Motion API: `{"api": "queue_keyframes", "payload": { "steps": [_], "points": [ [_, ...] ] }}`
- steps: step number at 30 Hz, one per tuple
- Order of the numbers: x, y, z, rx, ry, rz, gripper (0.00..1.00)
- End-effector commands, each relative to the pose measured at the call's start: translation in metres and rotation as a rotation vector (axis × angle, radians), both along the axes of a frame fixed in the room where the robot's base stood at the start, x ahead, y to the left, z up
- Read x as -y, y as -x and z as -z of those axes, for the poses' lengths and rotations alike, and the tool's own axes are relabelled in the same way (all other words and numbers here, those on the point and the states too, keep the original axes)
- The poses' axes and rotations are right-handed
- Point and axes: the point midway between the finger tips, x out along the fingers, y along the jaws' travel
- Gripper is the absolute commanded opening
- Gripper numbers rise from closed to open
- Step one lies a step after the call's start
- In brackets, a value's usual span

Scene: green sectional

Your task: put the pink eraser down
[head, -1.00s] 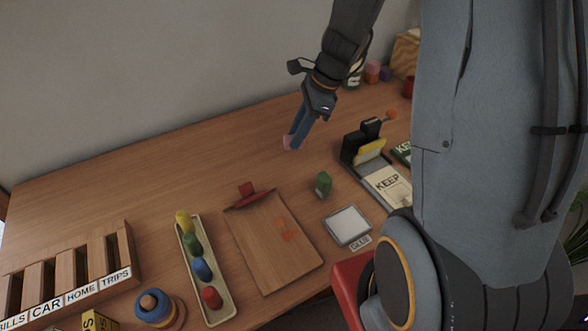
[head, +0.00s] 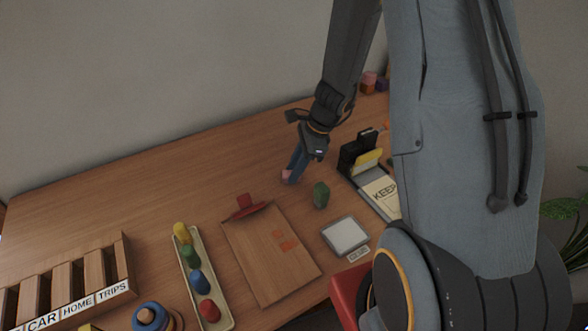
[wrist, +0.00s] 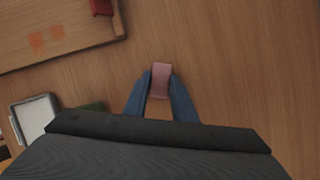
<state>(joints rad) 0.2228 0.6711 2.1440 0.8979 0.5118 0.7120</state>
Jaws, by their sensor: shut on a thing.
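The pink eraser (head: 287,174) is between the blue fingertips of my gripper (head: 293,172), low over the bare back part of the wooden desk (head: 140,180). In the wrist view the eraser (wrist: 161,80) sits between the two blue fingers of my gripper (wrist: 160,88), its far end sticking out past the tips. The gripper is shut on it. I cannot tell whether the eraser touches the desk.
A clipboard (head: 262,262) with a red clip lies in front of the gripper. A green object (head: 321,195) and a white square pad (head: 345,235) are near it. A black holder (head: 358,155) stands to the right. The desk to the left is clear.

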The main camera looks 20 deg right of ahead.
Motion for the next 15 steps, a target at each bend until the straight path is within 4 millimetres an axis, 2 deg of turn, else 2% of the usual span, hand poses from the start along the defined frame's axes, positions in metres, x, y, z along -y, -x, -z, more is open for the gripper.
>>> {"api": "queue_keyframes", "payload": {
  "steps": [4,5,8,15],
  "points": [
    [0.0000,0.0000,0.0040,-0.001,0.000,0.000,0.00],
    [0.0000,0.0001,0.0037,-0.001,0.000,0.000,0.28],
    [-0.0001,0.0003,0.0031,-0.001,0.000,0.000,0.43],
    [-0.0001,0.0003,0.0029,-0.001,0.000,0.000,0.43]
  ]
}}
